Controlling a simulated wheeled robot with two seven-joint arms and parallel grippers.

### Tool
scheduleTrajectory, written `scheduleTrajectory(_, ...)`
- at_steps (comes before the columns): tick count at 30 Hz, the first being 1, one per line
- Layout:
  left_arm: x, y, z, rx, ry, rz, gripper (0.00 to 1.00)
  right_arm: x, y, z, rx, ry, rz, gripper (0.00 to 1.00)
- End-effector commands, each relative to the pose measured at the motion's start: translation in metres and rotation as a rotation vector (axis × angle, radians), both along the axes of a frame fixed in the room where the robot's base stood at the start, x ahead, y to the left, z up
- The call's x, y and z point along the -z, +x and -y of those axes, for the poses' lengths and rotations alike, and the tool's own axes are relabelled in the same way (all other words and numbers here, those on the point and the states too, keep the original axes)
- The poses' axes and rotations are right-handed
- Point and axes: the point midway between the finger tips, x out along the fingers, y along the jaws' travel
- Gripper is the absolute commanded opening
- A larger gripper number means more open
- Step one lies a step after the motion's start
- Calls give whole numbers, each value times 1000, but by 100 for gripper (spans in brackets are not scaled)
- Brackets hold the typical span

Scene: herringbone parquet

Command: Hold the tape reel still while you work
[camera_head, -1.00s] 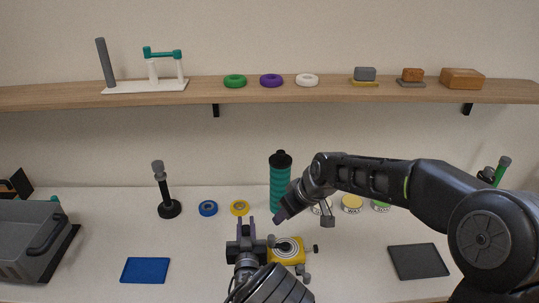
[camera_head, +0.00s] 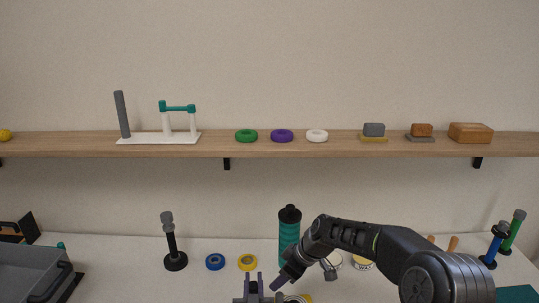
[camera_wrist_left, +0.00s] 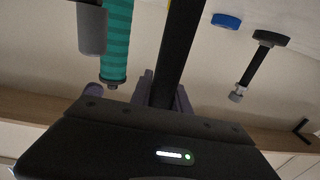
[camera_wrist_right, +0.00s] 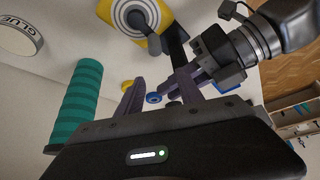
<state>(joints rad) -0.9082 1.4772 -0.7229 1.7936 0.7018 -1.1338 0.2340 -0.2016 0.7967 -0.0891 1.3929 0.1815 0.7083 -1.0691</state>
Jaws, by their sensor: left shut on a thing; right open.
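The tape reel (camera_wrist_right: 112,10) is a yellow body with a ringed black-and-white disc and a dark knob, at the top of the right wrist view. In the head view only a sliver of it (camera_head: 303,298) shows at the bottom edge. My left gripper (camera_head: 253,281) is shut on a black bar (camera_wrist_left: 180,45) that joins the reel's yellow body in the right wrist view. My right gripper (camera_wrist_right: 160,82) is open and empty, close to the left gripper and the reel. In the head view its tip (camera_head: 281,283) is just right of the left gripper.
A teal bottle (camera_head: 289,240) stands just behind the grippers. Blue (camera_head: 215,261) and yellow (camera_head: 247,262) rings and a black stand (camera_head: 172,240) are to the left. A grey crate (camera_head: 30,275) is at far left. A wooden shelf (camera_head: 220,149) with several objects hangs above.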

Motion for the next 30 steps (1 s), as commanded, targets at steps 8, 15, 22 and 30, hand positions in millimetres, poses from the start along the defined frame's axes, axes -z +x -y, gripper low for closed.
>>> scheduleTrajectory(8,7,-2,-1,-1,2,-14,0,3,0,0,2,0,-1,44)
scheduleTrajectory(15,7,-2,-1,-1,2,-14,0,23,-1,0,3,-1,-4,44)
scheduleTrajectory(22,6,-2,-1,-1,2,-14,0,54,-1,1,3,-1,-2,44)
scheduleTrajectory(30,6,-2,-1,-1,2,-14,0,78,0,0,3,0,-2,44)
